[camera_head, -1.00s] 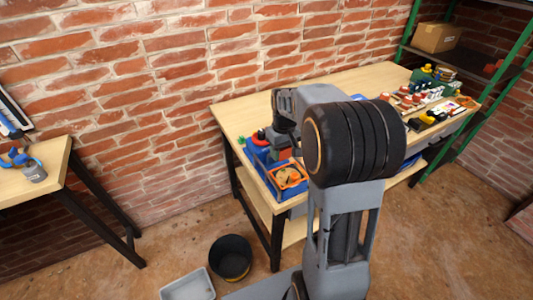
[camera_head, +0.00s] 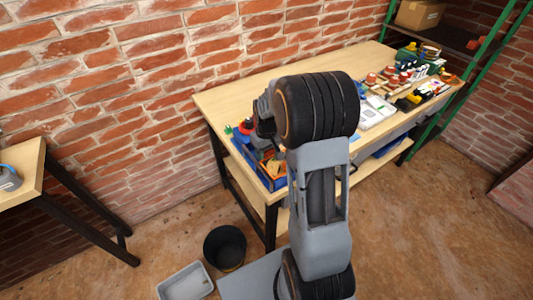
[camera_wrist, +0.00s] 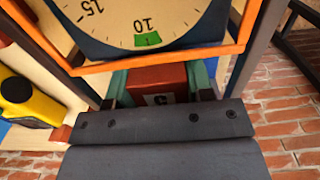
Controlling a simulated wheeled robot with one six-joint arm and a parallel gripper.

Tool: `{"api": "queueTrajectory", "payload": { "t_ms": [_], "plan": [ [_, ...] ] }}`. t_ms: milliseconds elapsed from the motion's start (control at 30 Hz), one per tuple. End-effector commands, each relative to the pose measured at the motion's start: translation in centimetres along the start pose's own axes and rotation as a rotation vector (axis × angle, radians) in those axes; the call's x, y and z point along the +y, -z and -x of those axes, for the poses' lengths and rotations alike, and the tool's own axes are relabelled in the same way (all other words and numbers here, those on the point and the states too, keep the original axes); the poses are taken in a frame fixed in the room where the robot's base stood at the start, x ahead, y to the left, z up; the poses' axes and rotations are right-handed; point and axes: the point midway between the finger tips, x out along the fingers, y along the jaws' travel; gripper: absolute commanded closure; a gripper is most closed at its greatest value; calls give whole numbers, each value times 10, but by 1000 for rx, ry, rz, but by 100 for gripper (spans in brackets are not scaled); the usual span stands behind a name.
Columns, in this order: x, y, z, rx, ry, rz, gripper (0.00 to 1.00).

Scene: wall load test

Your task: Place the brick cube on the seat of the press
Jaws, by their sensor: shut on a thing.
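The brick cube (camera_wrist: 157,78) is red-brown with a dark-marked pale label on its near face. In the wrist view my gripper (camera_wrist: 160,85) is shut on it, with a green fingertip on either side. A large cream dial (camera_wrist: 165,22) with black numbers and a green mark at 10, framed in orange, stands just beyond the cube; it appears to be part of the press. I cannot tell whether the cube touches a seat, which is hidden. In the head view my arm hides the gripper and cube, and partly covers the blue and orange assembly (camera_head: 273,180) at the bench's near-left end.
The wooden bench (camera_head: 235,100) stands against the brick wall, with many small items on its right half. A yellow and black object (camera_wrist: 28,98) lies left of the gripper in the wrist view. A black bucket (camera_head: 225,249) and grey tray (camera_head: 186,283) stand on the floor.

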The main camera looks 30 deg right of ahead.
Motion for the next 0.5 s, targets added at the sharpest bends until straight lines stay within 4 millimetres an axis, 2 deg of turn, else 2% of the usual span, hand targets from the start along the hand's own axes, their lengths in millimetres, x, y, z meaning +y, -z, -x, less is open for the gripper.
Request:
{"api": "queueTrajectory", "payload": {
  "t_ms": [100,467,500],
  "plan": [
    [0,0,-8,0,0,-1,84],
    [0,0,-12,1,0,-1,84],
    [0,0,-11,1,0,-1,49]
  ]
}}
